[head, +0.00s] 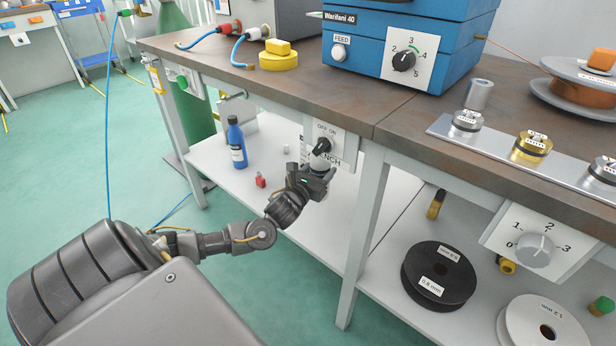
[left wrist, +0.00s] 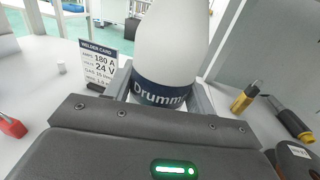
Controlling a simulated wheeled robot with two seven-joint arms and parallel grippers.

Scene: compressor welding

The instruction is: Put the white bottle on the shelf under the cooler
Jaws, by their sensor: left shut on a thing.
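The white bottle (left wrist: 172,45) with a dark blue band reading "Drumm" stands between the jaws in the left wrist view. My left gripper (head: 318,183) is shut on it, under the front edge of the workbench near an OFF/ON switch panel. In the head view the bottle (head: 319,166) is mostly hidden by the gripper and the panel. The white lower shelf (head: 215,165) runs under the bench behind my gripper. I cannot tell whether the bottle touches it. I cannot tell which machine is the cooler. My right gripper is not in view.
A blue bottle (head: 236,142) and a small red item (head: 260,180) stand on the lower shelf left of my gripper. A bench leg (head: 362,230) is to the right, with a black spool (head: 438,275) beyond. A welder card (left wrist: 98,65) stands beside the bottle.

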